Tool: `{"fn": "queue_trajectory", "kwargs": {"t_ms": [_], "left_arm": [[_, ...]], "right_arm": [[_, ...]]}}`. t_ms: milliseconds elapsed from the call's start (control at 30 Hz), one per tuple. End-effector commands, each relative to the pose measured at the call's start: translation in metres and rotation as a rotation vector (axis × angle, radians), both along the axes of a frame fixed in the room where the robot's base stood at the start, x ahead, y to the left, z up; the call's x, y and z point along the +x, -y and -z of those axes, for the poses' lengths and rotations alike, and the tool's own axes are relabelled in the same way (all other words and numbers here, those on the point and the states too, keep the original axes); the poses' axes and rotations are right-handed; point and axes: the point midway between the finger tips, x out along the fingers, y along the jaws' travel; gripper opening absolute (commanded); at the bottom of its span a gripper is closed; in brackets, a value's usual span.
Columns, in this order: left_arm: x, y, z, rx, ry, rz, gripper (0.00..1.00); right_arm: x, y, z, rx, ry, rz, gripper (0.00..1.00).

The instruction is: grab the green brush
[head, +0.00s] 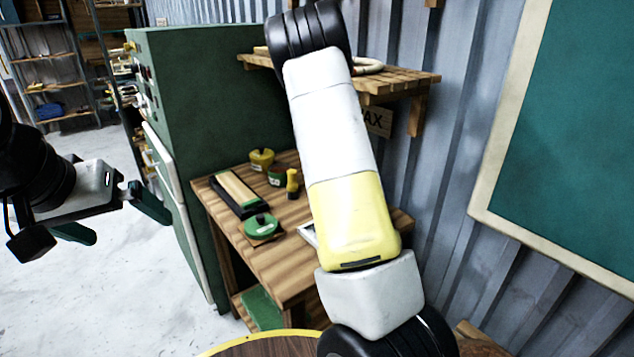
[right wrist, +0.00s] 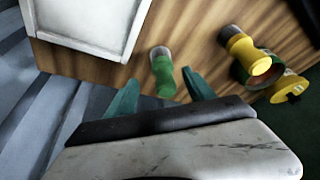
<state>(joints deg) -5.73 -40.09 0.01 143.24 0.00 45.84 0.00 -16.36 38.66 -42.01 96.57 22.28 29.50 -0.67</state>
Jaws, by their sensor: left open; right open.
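The green brush (right wrist: 164,76) shows in the right wrist view, with a green handle and a paler end, on the wooden table. My right gripper (right wrist: 160,84) is open, with a green finger on each side of the brush in the picture. The brush appears nearer the right finger. I cannot tell how far the fingertips are from it in depth. In the head view the brush and my right gripper are not visible; my right arm crosses in front of the table. My left gripper (head: 128,228) is open and empty over the floor at the left.
A white-framed item (right wrist: 88,22) lies near the brush. A green cabinet (head: 190,90) and metal wall (head: 450,150) flank the table.

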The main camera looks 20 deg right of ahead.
Motion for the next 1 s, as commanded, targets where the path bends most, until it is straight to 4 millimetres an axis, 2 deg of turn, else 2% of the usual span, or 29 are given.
{"fn": "queue_trajectory", "kwargs": {"t_ms": [367, 667, 967, 1000], "left_arm": [[0.000, 0.000, 0.000, 0.000, 0.000, 0.000, 1.00], [0.000, 0.000, 0.000, 0.000, 0.000, 0.000, 1.00], [0.000, 0.000, 0.000, 0.000, 0.000, 0.000, 1.00], [0.000, 0.000, 0.000, 0.000, 0.000, 0.000, 1.00]], "right_arm": [[0.015, 0.010, 0.035, -0.021, -0.004, 0.004, 0.62], [0.030, 0.012, 0.074, -0.020, -0.004, 0.005, 0.62], [0.033, 0.013, 0.079, -0.020, -0.002, 0.003, 0.62], [0.033, 0.013, 0.079, -0.020, -0.002, 0.003, 0.58]]}}
